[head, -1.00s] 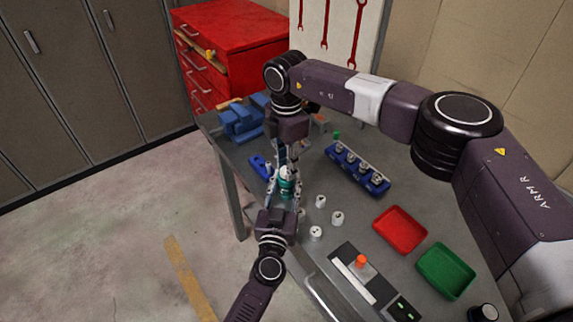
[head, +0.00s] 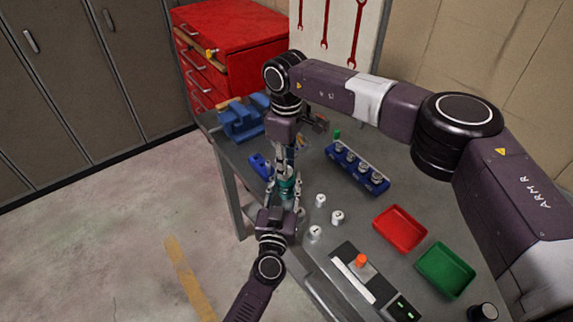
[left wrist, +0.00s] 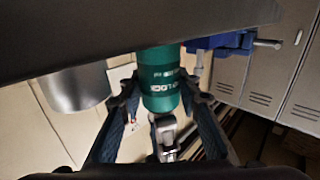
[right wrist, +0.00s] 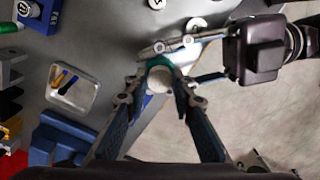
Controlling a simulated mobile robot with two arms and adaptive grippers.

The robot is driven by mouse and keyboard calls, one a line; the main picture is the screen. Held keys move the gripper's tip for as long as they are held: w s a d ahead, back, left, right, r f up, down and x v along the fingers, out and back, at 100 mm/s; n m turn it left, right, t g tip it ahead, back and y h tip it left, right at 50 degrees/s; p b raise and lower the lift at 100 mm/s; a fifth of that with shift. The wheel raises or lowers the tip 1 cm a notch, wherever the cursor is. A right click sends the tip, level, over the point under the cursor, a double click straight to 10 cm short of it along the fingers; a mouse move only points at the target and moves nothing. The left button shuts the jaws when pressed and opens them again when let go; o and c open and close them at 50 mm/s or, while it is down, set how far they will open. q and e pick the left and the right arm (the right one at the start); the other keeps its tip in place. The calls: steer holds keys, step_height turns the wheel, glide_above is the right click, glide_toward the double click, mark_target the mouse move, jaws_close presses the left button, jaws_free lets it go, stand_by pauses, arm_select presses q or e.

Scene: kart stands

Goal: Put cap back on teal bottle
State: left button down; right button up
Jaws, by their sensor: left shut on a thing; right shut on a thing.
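The teal bottle (head: 287,188) stands upright near the table's edge, and in the left wrist view the bottle (left wrist: 160,80) shows lettering. My left gripper (head: 286,197) is shut on its body from the near side. My right gripper (head: 285,168) comes from above at the bottle's top. In the right wrist view a round white cap (right wrist: 160,80) lies between its fingertips, with teal bottle behind it. The right gripper is shut on this cap. Whether the cap is fully seated is hidden by the fingers.
Several small white pots (head: 337,217) stand just right of the bottle. A blue rack (head: 357,167) is beyond them, with a red tray (head: 400,229) and a green tray (head: 446,270) farther right. A blue vise (head: 243,117) stands at the table's far left corner.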

steer(key=o, duration=0.7)
steer(key=shift+c, duration=0.2)
steer(key=shift+r, duration=0.15)
steer(key=shift+r, duration=2.15)
steer(key=shift+c, duration=0.4)
